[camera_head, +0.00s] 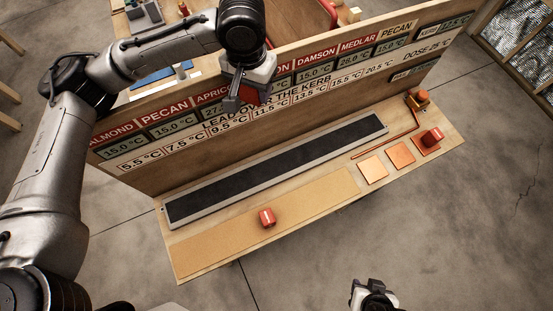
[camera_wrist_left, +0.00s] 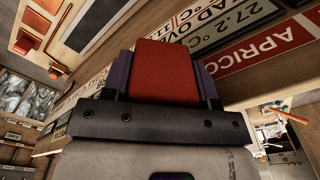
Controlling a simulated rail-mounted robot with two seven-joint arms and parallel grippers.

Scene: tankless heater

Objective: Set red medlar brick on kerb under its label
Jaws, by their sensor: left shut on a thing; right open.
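My left gripper (camera_head: 242,101) is in front of the sign board, at the middle labels. It is shut on a red brick (camera_head: 251,92), which also shows between the fingers in the left wrist view (camera_wrist_left: 166,70). No marking that names this brick is visible. The red MEDLAR label (camera_head: 359,46) is on the board to the right of this gripper. A long dark strip in a grey frame (camera_head: 280,164) runs below the board; I cannot tell whether it is the kerb. My right gripper (camera_head: 372,290) is at the bottom edge, open, away from the bench.
A red brick with a pale mark (camera_head: 267,218) lies on the tan mat (camera_head: 225,231). The dark strip is bare.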

